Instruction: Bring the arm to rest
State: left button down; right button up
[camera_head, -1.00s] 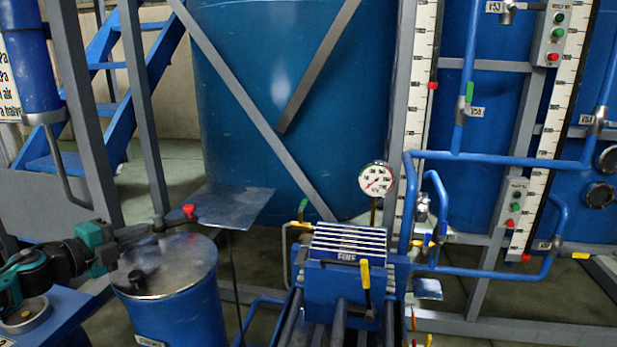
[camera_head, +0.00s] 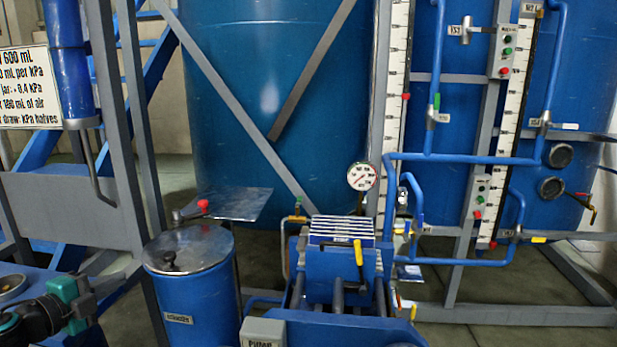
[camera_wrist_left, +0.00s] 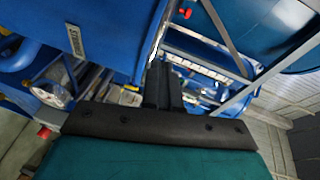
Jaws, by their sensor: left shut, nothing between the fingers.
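My left arm comes in at the lower left of the head view, with a black wrist and a teal gripper body. My left gripper (camera_head: 112,284) points right, toward the side of a blue lidded drum (camera_head: 190,290), and is empty. In the left wrist view its dark fingers (camera_wrist_left: 163,85) are together with nothing between them, in front of the blue drum (camera_wrist_left: 95,30). I cannot tell the exact gap between fingertips and drum. My right gripper is not in view.
A blue pump unit (camera_head: 340,265) with a yellow-handled lever stands right of the drum. A pressure gauge (camera_head: 362,176) rises behind it. A metal plate (camera_head: 235,204) projects over the drum's back edge. Grey frame posts and a large blue tank (camera_head: 280,100) stand behind. Floor shows at the lower right.

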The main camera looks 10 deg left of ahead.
pick_arm(q)
jog(key=s+d+f+n+g+y, duration=0.1)
jog(key=s+d+f+n, duration=0.3)
jog(key=d+f, duration=0.3)
jog(key=s+d+f+n+g, duration=0.1)
jog(key=s+d+f+n, duration=0.25)
jog(key=d+f, duration=0.35)
jog(key=s+d+f+n+g, duration=0.1)
jog(key=s+d+f+n, duration=0.1)
jog(key=d, duration=0.4)
jog(key=s+d+f+n+g, duration=0.1)
jog(key=s+d+f+n, duration=0.2)
jog(key=d, duration=0.3)
jog(key=s+d+f+n+g+h, duration=0.1)
jog(key=s+d+f+n, duration=0.1)
jog(key=d, duration=0.5)
jog(key=shift+s+f+n, duration=0.35)
jog(key=shift+s+f, duration=0.05)
jog(key=shift+s, duration=0.3)
